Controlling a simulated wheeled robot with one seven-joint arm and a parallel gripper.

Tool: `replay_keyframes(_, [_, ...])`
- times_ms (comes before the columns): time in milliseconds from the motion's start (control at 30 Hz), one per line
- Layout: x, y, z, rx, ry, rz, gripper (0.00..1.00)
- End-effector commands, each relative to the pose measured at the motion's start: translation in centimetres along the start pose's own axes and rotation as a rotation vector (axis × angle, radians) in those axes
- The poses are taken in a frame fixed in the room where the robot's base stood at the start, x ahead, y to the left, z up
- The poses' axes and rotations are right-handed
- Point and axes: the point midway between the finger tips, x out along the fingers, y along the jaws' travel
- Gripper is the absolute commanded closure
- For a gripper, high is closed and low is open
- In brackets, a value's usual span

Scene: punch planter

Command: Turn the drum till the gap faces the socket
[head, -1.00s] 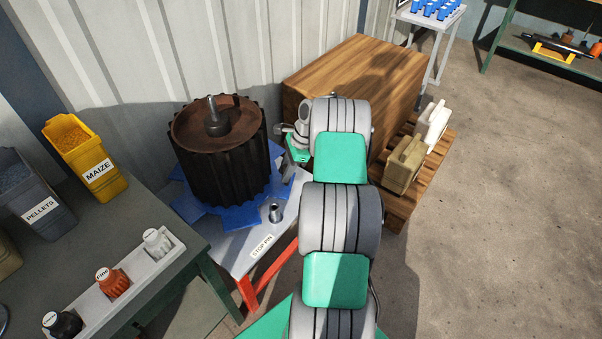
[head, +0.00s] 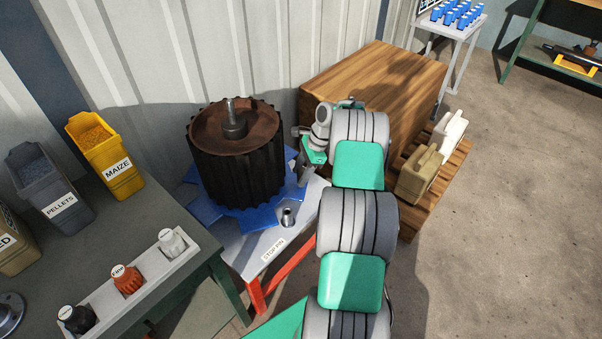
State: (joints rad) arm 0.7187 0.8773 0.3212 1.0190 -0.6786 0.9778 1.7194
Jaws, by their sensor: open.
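The drum (head: 238,168) is a dark brown, ribbed upright cylinder with a rusty recessed top and a central metal shaft. Blue plates (head: 253,219) stick out beneath it over a grey stand. A short metal socket (head: 287,217) stands on the stand at the drum's front right, near the STOP PIN label (head: 273,250). I cannot make out which blue edge opening is the gap; the drum hides much of the ring. My gripper (head: 304,174) is just right of the drum, behind the socket, open and partly hidden. I cannot tell whether it touches the drum or a blue plate.
A wooden crate (head: 375,90) stands close behind my arm on a pallet, with canisters (head: 420,174) beside it. The corrugated wall is behind the drum. A bench (head: 150,215) with feed bins and a bottle tray lies left. Open floor is at right.

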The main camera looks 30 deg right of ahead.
Motion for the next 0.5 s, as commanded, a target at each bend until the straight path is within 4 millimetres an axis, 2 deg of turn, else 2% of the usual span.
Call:
replay_keyframes(133, [-1.3, 0.0, 0.0, 0.001, 0.000, -0.002, 0.51])
replay_keyframes(333, [-5.6, -0.1, 0.1, 0.000, 0.001, -0.003, 0.51])
replay_keyframes(500, [-7.6, 0.0, 0.1, 0.000, 0.000, 0.000, 0.51])
